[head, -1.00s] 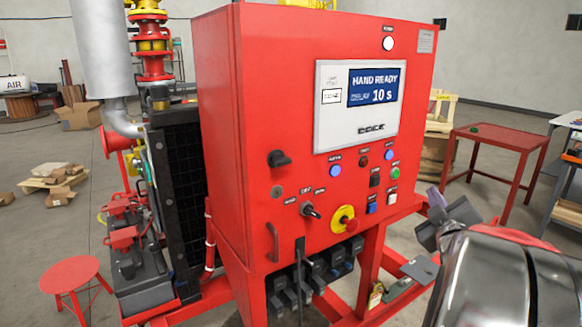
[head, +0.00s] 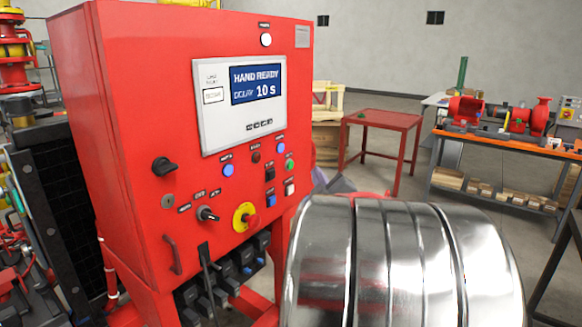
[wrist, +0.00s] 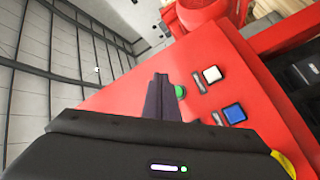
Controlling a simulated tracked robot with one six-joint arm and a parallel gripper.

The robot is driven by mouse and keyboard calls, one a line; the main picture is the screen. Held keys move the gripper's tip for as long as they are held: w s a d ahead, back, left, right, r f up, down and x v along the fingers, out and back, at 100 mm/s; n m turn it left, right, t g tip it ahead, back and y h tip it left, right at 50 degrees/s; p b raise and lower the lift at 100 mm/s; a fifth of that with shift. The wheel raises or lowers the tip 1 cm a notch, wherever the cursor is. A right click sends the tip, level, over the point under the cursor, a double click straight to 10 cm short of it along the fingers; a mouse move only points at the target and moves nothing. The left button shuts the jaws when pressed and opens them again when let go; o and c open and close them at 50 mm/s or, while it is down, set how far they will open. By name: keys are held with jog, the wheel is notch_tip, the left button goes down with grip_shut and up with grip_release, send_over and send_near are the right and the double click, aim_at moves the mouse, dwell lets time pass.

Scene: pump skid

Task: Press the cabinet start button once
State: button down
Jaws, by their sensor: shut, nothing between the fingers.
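The red cabinet (head: 120,120) stands at the left in the head view, its screen (head: 257,87) reading "HAND READY" and 10 s. A green button (head: 290,165) is on the right side of its panel, above a white button (head: 290,188) and a blue one (head: 271,200). The button labels are too small to read. In the wrist view, my gripper (wrist: 160,84) is shut and empty, its tip beside the green button (wrist: 180,91), which it partly overlaps. I cannot tell whether it touches. In the head view my silver arm hides most of the gripper (head: 333,183).
A red-and-yellow knob (head: 246,217), a black selector (head: 207,214) and a dark rotary handle (head: 164,166) stick out of the panel. A red table (head: 380,118) stands behind to the right. A workbench (head: 500,140) with red pumps is farther right. Open floor lies between them.

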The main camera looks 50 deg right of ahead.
aim_at(290, 165)
jog(key=w, duration=0.5)
jog(key=shift+w+a, duration=0.1)
jog(key=shift+a, duration=0.15)
dwell(1.8)
jog(key=shift+w, duration=0.1)
jog(key=shift+w, duration=0.3)
jog(key=shift+w, duration=0.4)
dwell(0.9)
jog(key=shift+s, duration=0.85)
dwell(0.3)
